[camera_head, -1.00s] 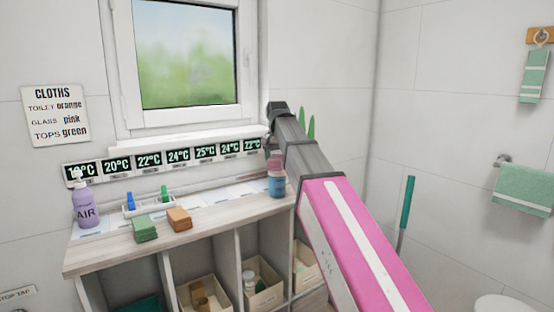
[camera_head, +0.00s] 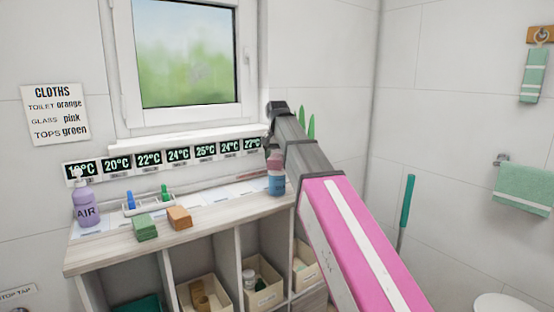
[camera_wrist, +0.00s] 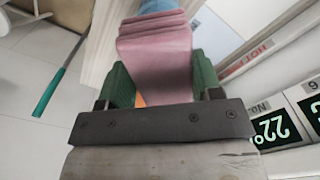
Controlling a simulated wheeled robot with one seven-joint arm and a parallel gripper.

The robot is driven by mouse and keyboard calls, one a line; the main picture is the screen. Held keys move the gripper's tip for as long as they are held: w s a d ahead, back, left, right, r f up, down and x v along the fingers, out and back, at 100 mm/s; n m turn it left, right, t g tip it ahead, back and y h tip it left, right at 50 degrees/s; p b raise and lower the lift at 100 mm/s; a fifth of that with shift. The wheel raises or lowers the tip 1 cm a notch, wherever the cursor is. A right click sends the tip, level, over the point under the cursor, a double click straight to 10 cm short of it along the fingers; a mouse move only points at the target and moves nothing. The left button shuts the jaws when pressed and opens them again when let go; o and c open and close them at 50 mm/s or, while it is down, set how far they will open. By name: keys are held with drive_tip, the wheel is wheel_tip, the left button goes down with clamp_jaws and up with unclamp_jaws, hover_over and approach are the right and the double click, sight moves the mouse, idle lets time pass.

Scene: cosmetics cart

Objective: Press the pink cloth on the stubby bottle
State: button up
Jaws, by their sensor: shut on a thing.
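The pink cloth (camera_wrist: 155,60) is a folded stack, held between the green fingers of my gripper (camera_wrist: 160,85) in the wrist view. In the head view the cloth (camera_head: 275,160) shows as a small pink patch at the top of a short blue bottle (camera_head: 277,184). That bottle stands upright at the right end of the counter. A sliver of blue (camera_wrist: 157,5) shows beyond the cloth in the wrist view. The cloth looks to be at the bottle's top; whether it presses on it I cannot tell. In the head view my arm hides most of the gripper.
A purple AIR bottle (camera_head: 86,205), a green cloth (camera_head: 144,228), an orange cloth (camera_head: 179,217) and a small white tray (camera_head: 150,208) stand on the left of the counter (camera_head: 215,218). Number displays (camera_head: 178,156) line the wall behind. The counter between the orange cloth and blue bottle is fairly clear.

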sight(277, 156)
drive_tip(key=shift+r, duration=3.5)
